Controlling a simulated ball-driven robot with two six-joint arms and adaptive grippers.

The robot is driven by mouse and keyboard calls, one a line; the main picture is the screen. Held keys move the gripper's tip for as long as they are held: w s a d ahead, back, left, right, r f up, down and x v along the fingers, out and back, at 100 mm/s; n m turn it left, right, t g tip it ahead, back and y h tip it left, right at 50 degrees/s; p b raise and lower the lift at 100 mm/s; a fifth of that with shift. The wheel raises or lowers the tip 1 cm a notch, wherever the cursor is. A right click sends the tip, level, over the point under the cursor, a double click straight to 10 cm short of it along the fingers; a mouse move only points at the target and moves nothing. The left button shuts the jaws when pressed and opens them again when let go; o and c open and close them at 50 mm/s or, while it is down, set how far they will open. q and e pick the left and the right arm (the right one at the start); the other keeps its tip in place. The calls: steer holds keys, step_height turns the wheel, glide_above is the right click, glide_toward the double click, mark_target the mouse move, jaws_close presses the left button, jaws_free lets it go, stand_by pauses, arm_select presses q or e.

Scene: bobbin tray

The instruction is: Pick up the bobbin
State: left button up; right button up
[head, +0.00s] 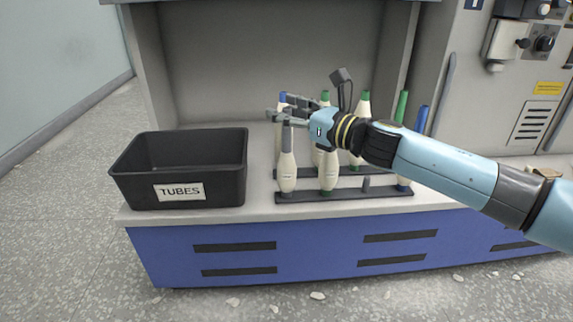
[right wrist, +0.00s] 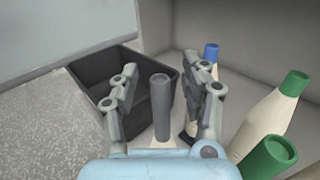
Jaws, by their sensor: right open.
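A cream bobbin with a grey tube top (head: 287,170) stands upright at the left end of the front rack row. My right gripper (head: 279,108) is open at the top of this bobbin. In the right wrist view, the grey tube (right wrist: 161,105) stands between the two spread fingers (right wrist: 160,66), with a gap on each side. More cream bobbins stand behind and beside it: a blue-topped one (right wrist: 211,55) close behind the right finger, and green-topped ones (head: 363,112) to the right. Part of the back row is hidden by my right gripper and arm. My left gripper is not in view.
A black bin (head: 227,188) labelled TUBES stands left of the rack (head: 345,195) on the grey bench. A short bare peg (head: 366,184) shows in the front row. Cabinet walls enclose the back.

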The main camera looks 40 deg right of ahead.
steer(key=shift+c, duration=0.2)
jaws_close()
stand_by(0.5)
